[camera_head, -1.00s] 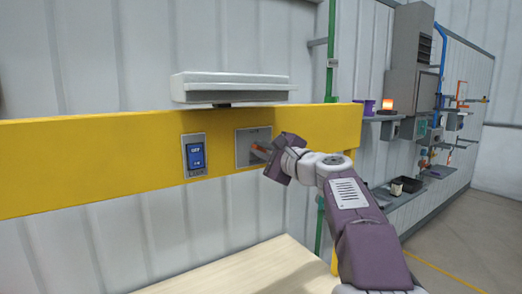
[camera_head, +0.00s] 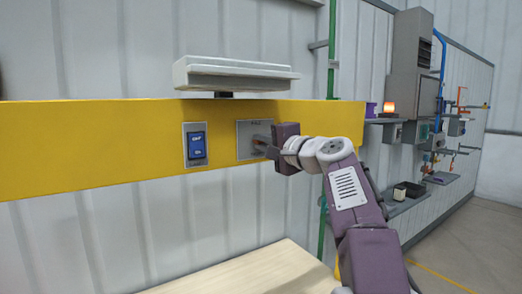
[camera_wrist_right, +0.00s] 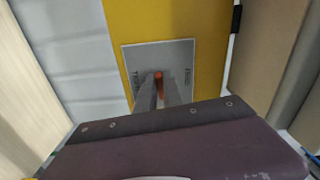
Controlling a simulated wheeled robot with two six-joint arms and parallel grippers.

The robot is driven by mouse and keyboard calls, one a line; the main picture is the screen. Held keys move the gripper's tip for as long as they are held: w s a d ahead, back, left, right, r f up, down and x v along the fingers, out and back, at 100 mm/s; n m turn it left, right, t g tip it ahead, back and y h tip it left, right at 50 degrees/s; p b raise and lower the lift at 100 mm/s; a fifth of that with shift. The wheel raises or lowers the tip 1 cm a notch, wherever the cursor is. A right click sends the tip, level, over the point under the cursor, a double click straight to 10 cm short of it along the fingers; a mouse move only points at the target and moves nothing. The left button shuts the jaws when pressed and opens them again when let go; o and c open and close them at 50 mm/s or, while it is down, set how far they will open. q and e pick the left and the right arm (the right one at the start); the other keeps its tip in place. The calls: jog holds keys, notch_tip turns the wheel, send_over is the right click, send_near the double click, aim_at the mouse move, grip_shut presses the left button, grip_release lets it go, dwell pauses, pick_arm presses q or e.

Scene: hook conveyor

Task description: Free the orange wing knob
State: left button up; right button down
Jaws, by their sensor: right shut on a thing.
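The orange wing knob (camera_wrist_right: 159,75) sits on a grey square plate (camera_wrist_right: 130,62) in the right wrist view. The plate also shows on the yellow beam in the head view (camera_head: 244,133). My right gripper (camera_head: 262,143) reaches the plate from the right and is shut on the knob. Its two fingers (camera_wrist_right: 158,92) lie close together over the knob in the right wrist view and hide most of it. My left gripper is in neither view.
A blue switch (camera_head: 197,145) on a grey plate is just left of the knob plate. A white lamp-like housing (camera_head: 236,76) juts out above the yellow beam (camera_head: 90,150). A pale wooden surface (camera_head: 250,275) lies below. Shelves with equipment stand at the right.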

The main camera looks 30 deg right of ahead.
jog(key=shift+d+r+n+b, duration=0.15)
jog(key=shift+n+b, duration=0.95)
jog(key=shift+n, duration=2.5)
jog(key=shift+d+f+n+b, duration=0.15)
jog(key=shift+n+b, duration=0.95)
jog(key=shift+n, duration=2.5)
jog(key=shift+r, duration=0.1)
jog(key=c, duration=1.5)
grip_release()
jog(key=shift+s+d+f, duration=0.1)
jog(key=shift+f, duration=0.1)
